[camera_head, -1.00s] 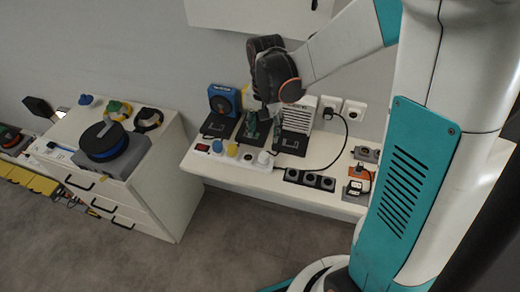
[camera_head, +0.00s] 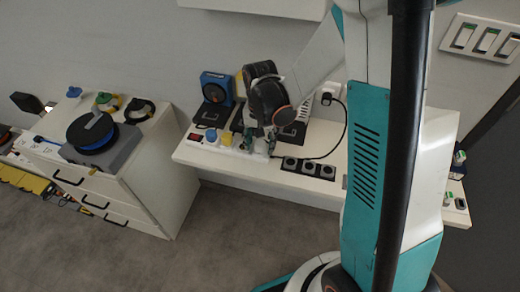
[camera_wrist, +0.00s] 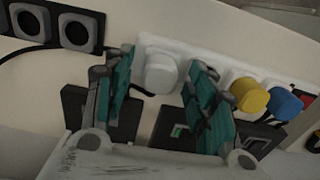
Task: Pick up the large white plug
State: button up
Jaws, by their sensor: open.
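The large white plug (camera_wrist: 161,73) sits in the white power strip (camera_wrist: 187,52) in the wrist view, with a dark cable near it. My gripper (camera_wrist: 160,80) is open, and its two teal-padded fingers stand on either side of the plug, with gaps on both sides. Whether the fingers reach down to the plug's depth I cannot tell. In the head view my gripper (camera_head: 267,142) hangs over the strip on the white shelf, and the plug is largely hidden behind it.
A yellow plug (camera_wrist: 249,94) and a blue plug (camera_wrist: 285,103) stand in the same strip, close beside one finger. Black sockets (camera_head: 308,168) sit along the shelf's front edge. A blue device (camera_head: 217,87) and dark flat boxes stand behind.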

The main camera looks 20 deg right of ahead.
aim_at(260, 143)
grip_shut()
dwell(0.3)
notch_tip(260, 143, up, 20)
jog(key=p, duration=0.7)
jog(key=shift+f, duration=0.1)
